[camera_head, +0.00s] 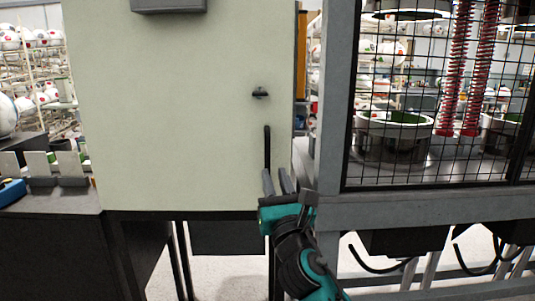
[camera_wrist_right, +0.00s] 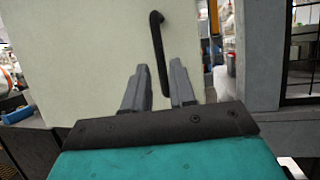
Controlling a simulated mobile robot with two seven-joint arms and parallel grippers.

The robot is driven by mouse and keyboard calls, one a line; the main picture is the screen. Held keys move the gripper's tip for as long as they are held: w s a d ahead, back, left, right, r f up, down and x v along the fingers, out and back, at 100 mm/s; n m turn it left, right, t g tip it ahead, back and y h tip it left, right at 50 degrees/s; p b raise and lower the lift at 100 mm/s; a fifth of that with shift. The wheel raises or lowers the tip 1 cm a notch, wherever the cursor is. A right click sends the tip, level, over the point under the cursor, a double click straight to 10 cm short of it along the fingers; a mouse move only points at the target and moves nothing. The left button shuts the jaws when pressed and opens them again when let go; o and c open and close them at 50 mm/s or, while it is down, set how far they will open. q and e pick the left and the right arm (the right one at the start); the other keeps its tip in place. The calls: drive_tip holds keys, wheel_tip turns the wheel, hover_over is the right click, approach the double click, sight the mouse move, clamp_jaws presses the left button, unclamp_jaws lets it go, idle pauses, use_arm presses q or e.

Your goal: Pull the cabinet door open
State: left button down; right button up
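The cabinet door (camera_head: 170,120) is a pale cream panel at the left centre of the head view, and it looks shut. Its black vertical bar handle (camera_head: 267,147) is near the door's lower right edge. A small dark latch (camera_head: 260,94) sits above the handle. My right gripper (camera_head: 278,182) is open and empty just below the handle's lower part. In the right wrist view the handle (camera_wrist_right: 160,55) stands ahead, its lower end between the lines of the two spread fingers (camera_wrist_right: 160,85). I cannot tell whether they touch it. My left gripper is not in view.
A grey-framed press cage (camera_head: 435,100) with black mesh and red springs stands close on the right, beside my right arm. A dark bench (camera_head: 50,200) with small holders is at the left. Racks of balls (camera_head: 35,40) are behind it.

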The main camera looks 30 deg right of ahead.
sight(268, 158)
drive_tip(key=x, duration=0.7)
drive_tip(key=shift+w+d+r, duration=0.1)
drive_tip(key=shift+w+r, duration=0.05)
drive_tip(key=shift+w, duration=0.05)
clamp_jaws()
